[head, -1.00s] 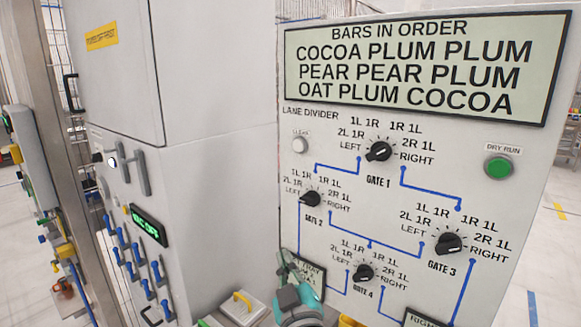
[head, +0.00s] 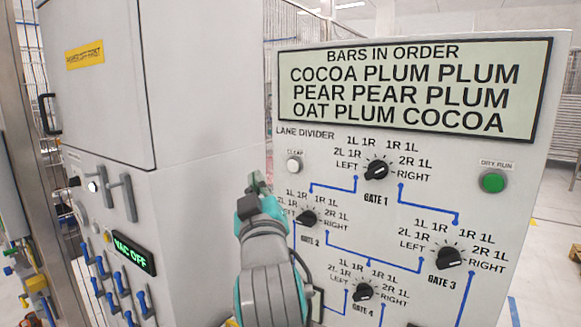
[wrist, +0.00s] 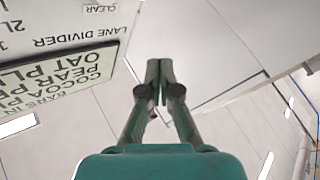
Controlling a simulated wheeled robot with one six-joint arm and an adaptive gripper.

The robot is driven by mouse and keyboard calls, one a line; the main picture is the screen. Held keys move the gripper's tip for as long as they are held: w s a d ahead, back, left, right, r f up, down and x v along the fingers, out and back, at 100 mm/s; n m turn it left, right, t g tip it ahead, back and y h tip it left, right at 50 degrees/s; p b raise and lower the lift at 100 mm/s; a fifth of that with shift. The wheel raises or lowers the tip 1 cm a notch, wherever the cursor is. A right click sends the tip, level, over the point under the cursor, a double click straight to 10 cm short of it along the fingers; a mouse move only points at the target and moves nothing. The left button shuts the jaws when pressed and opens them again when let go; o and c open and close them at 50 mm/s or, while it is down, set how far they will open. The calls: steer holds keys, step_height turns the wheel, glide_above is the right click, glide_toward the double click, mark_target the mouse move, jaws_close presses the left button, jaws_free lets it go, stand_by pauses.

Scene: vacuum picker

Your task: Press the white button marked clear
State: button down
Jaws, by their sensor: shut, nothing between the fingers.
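The white clear button (head: 294,165) sits at the upper left of the lane divider panel (head: 430,190) in the head view, under a small label. My gripper (head: 257,182) is left of the button and slightly below it, its fingers pointing up. It appears in front of the panel's left edge, and its distance from the panel is hard to tell. In the wrist view my gripper (wrist: 160,68) is shut and empty. The clear label (wrist: 100,8) shows upside down at the top left there.
A display (head: 410,88) tops the panel. Below it are several black gate knobs, such as the gate 1 knob (head: 376,170). A green dry run button (head: 493,181) is at the right. A grey cabinet (head: 200,100) with switches and a VAC OFF display (head: 134,253) stands left.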

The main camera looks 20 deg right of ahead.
mark_target(293, 166)
steer(key=shift+w+d, duration=0.85)
steer(key=shift+d, duration=0.35)
steer(key=shift+w+d, duration=0.9)
steer(key=shift+d, duration=0.3)
steer(key=shift+w+d, duration=0.85)
steer(key=shift+d, duration=0.35)
steer(key=shift+w+d, duration=0.1)
steer(key=shift+d, duration=0.05)
steer(key=shift+w+d, duration=0.15)
steer(key=shift+w+d, duration=0.2)
steer(key=shift+d, duration=0.1)
steer(key=shift+s+a, duration=0.45)
steer(key=shift+a, duration=0.15)
steer(key=shift+a, duration=0.1)
